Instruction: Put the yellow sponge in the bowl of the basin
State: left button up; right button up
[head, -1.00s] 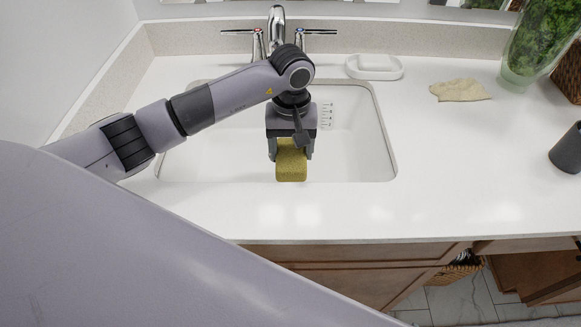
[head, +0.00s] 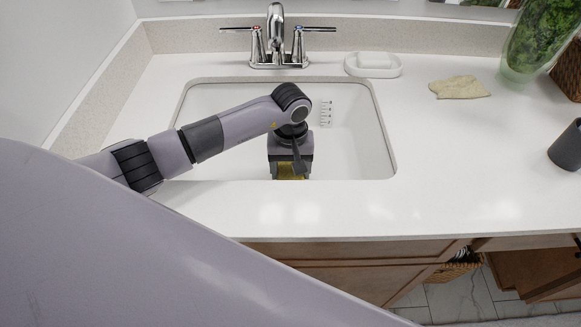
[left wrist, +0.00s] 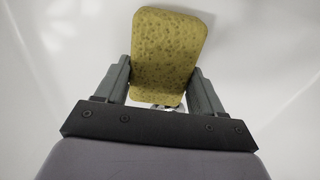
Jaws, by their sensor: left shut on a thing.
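The yellow sponge (left wrist: 166,45) is between the two fingers of my left gripper (left wrist: 165,85), which is shut on it. In the head view only a strip of the sponge (head: 290,170) shows, below the gripper body; the basin's front rim cuts off the rest. My left gripper (head: 291,176) points down inside the white basin (head: 345,150), near its front edge. Whether the sponge touches the basin's bottom cannot be told. My right gripper is not in view.
The chrome faucet (head: 276,40) stands behind the basin. A white soap dish (head: 373,65) and a beige cloth (head: 459,87) lie to the right, with a glass vase (head: 530,45) and a dark cup (head: 568,148) beyond. The counter's front right is clear.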

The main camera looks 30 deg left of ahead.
aim_at(291, 170)
pick_arm(q)
jog(key=o, duration=0.9)
jog(key=shift+o, duration=0.2)
jog(key=shift+r+p, duration=0.3)
jog(key=shift+p, duration=0.15)
notch_tip(291, 170, up, 12)
jog(key=b, duration=0.1)
jog(key=shift+f, duration=0.15)
jog(key=shift+w, duration=0.1)
